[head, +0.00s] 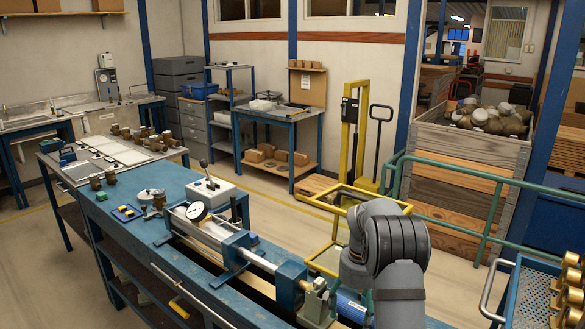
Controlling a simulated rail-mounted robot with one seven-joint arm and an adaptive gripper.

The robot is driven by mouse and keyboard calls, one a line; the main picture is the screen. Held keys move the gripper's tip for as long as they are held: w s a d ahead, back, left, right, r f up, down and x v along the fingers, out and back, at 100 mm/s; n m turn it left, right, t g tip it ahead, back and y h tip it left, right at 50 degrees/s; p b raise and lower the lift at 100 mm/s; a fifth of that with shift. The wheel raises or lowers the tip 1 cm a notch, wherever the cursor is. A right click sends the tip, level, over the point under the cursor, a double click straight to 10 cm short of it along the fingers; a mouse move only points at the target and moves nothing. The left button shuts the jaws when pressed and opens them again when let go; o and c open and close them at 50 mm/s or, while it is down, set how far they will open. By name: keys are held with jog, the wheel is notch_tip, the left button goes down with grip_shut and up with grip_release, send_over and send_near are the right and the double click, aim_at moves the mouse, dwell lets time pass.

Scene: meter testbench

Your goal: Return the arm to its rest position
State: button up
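My grey arm (390,255) shows at the lower right of the head view, bent over the near end of the blue test bench (150,235). My gripper is not visible; the frame's bottom edge and my own arm links leave it out of sight. A brass fitting (316,298) sits at the fixture's near end, just left of my arm. I cannot tell whether my arm touches anything there.
A blue cart (540,290) with brass meters stands at the right edge, near my arm. A green railing (470,170) runs behind it. A yellow frame (330,225) stands just behind the arm. A wooden crate (465,190) of meters is further back.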

notch_tip(320, 180, up, 8)
jog(key=p, duration=0.7)
jog(key=shift+f, duration=0.15)
jog(key=shift+d, duration=0.1)
